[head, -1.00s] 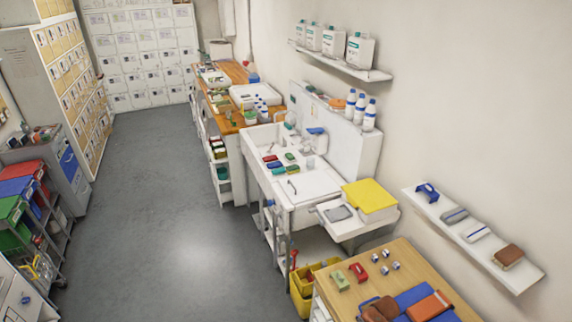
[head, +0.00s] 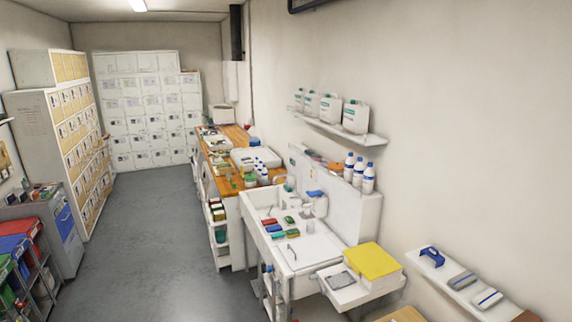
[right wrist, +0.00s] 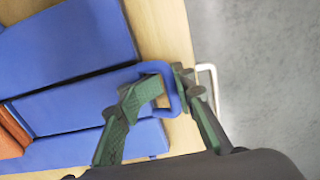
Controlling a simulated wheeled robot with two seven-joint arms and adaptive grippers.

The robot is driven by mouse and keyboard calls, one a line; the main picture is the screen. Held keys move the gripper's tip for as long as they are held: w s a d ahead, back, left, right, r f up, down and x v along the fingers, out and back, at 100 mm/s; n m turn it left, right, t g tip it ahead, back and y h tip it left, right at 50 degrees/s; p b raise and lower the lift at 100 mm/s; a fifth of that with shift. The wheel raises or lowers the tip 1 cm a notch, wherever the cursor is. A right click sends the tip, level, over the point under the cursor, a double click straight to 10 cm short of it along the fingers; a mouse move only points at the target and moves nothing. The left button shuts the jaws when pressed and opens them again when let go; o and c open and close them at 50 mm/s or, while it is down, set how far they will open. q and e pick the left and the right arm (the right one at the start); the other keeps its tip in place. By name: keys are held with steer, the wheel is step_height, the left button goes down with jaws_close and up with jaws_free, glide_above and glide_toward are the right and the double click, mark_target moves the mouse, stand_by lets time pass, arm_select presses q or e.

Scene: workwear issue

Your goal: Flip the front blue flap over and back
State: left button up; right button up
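In the right wrist view, blue panels (right wrist: 70,45) lie flat on a light wooden tabletop (right wrist: 165,20), with gaps between them. A blue loop (right wrist: 175,98) sticks out from the right end of the middle blue panel (right wrist: 75,97), near the table edge. My right gripper (right wrist: 170,80) has its green fingertips on both sides of the loop's outer bar and looks closed on it. The blue panels are out of the head view. Neither gripper shows in the head view.
An orange-brown item (right wrist: 12,135) lies among the blue panels. A pale metal handle (right wrist: 208,85) juts from the table edge above grey floor. In the head view, a sink (head: 290,240), a yellow-topped box (head: 373,262) and a wall shelf (head: 470,290) stand nearby.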

steer(key=r+p, duration=0.4)
steer(key=r, duration=0.1)
steer(key=shift+w+d+r+p, duration=0.15)
steer(key=shift+w+r+p, duration=0.1)
steer(key=shift+p, duration=0.1)
steer(key=shift+r, duration=0.25)
steer(key=shift+s+r, duration=0.1)
steer(key=shift+r, duration=0.65)
